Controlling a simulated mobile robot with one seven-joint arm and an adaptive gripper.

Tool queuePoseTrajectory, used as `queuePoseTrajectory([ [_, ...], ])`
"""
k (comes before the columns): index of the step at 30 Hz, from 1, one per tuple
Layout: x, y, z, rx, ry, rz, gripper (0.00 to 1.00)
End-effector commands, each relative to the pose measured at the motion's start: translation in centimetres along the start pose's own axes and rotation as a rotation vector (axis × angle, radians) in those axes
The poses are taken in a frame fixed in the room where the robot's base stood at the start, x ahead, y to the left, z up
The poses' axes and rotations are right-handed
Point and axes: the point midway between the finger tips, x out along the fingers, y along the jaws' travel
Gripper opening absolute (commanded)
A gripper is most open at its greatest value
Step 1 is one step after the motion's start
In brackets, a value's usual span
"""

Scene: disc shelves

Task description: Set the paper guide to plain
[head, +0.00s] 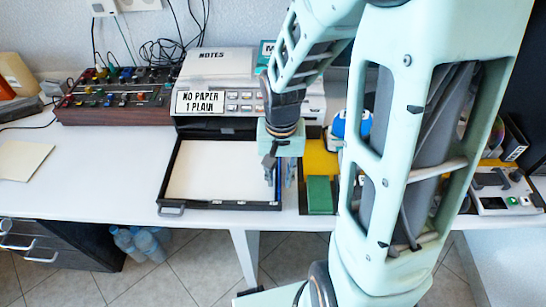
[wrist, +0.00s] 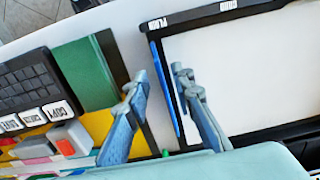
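The paper guide (wrist: 165,92) is a thin blue bar along the edge of the black paper tray (wrist: 265,14). Its far end is beside the PLAIN label (wrist: 157,23) on the tray rim. A second rim label (wrist: 228,5) is too small to read surely. In the head view the open tray (head: 165,178) sits in front of the printer (head: 215,65), with a white surface inside. My gripper (head: 279,176) is over the tray's right side. In the wrist view my gripper (wrist: 165,102) is open, with one finger on each side of the guide; contact cannot be told.
The printer display (head: 200,102) reads "NO PAPER 1 PLAIN". A green block (head: 319,195) and yellow panel with keys stand close to the right of the tray. A knobbed console (head: 115,95) is at the back left. The white table (head: 100,165) is mostly clear left of the tray.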

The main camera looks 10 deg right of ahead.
Motion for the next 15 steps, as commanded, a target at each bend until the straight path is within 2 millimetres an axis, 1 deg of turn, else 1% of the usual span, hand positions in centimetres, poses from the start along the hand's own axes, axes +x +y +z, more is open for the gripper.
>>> queuePoseTrajectory([
  [1,0.73,0.01,0.04,0.000,-0.001,0.000,0.22],
  [4,1.37,0.01,0.02,0.000,-0.001,0.001,0.22],
  [14,1.56,0.00,-0.05,0.000,0.002,0.000,0.22],
  [15,1.56,0.00,-0.05,0.000,0.002,0.000,0.18],
])
